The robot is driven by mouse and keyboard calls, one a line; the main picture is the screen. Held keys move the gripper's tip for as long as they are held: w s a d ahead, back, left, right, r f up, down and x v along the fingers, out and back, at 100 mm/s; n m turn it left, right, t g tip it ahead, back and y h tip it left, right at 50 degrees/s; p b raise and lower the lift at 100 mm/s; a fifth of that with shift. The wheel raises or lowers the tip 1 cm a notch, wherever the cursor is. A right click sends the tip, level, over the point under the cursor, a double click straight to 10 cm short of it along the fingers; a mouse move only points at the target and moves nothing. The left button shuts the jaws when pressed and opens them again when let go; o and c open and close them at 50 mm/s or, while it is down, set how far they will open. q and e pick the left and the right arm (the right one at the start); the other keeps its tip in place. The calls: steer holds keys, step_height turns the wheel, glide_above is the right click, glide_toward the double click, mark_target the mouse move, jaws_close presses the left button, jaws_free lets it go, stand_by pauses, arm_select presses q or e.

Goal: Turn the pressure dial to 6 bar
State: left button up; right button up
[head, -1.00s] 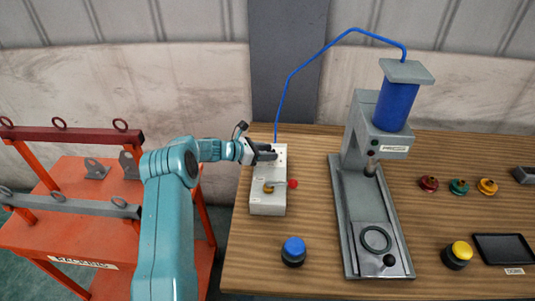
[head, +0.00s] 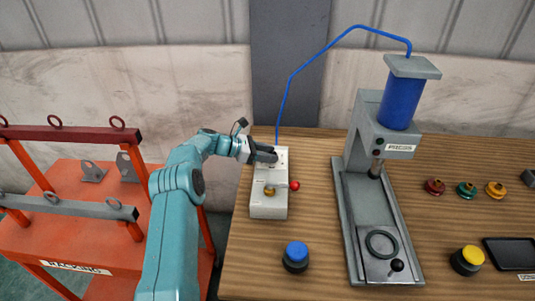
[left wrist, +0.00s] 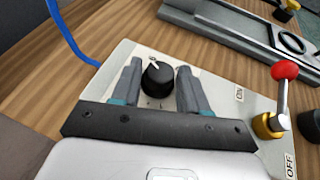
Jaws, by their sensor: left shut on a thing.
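The pressure dial is a black round knob (left wrist: 158,82) with a white pointer mark, on the pale grey control box (head: 268,207). In the left wrist view the mark points towards the far side, slightly left. My left gripper (head: 266,154) is shut on the dial. In the left wrist view its two grey fingers stand on either side of the knob. The scale around the dial is too small to read. In the head view the gripper hides the dial. My right gripper is not in view.
A lever with a red ball (left wrist: 284,70) stands on a brass base on the same box, near ON and OFF labels. A blue hose (head: 290,95) runs to the press (head: 386,145). A blue button (head: 296,250) stands in front; an orange rack (head: 70,225) is at left.

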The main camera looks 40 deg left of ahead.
arm_select(q)
steer(key=o, duration=0.8)
steer(key=shift+r, duration=0.1)
steer(key=shift+o, duration=0.2)
steer(key=b+v, duration=0.2)
steer(key=v, duration=1)
